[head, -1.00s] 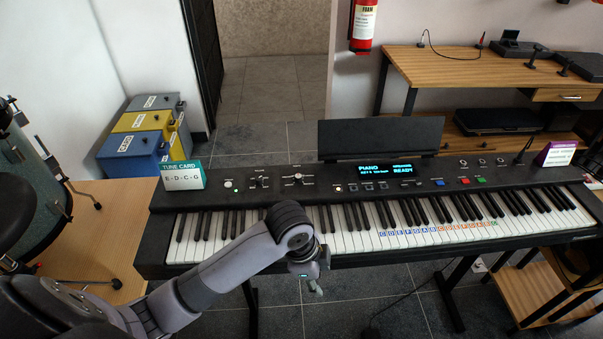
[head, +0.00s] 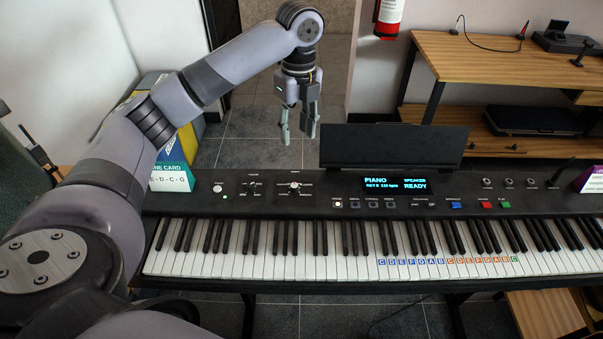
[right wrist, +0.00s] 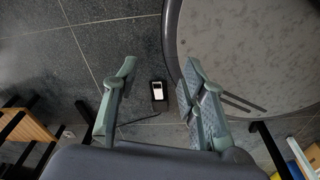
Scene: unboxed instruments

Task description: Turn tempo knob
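A keyboard (head: 400,207) stands across the head view with a black control panel above its keys. Two small knobs sit on the panel's left part, a left knob (head: 252,186) and a right knob (head: 294,186) with a pale marking. Their labels are too small to read surely. A lit display (head: 397,185) shows PIANO and a bpm value. My left gripper (head: 299,128) points down with its fingers apart and empty, above and behind the right knob in the picture, not touching it. My right gripper (right wrist: 160,66) is open and empty in the right wrist view.
A teal-topped tune card (head: 171,177) stands at the panel's left end. A music rest (head: 393,146) rises behind the display. A wooden shelf (head: 480,58) stands at the back right. The right wrist view shows floor, a round grey surface (right wrist: 250,50) and a small dark device (right wrist: 158,92).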

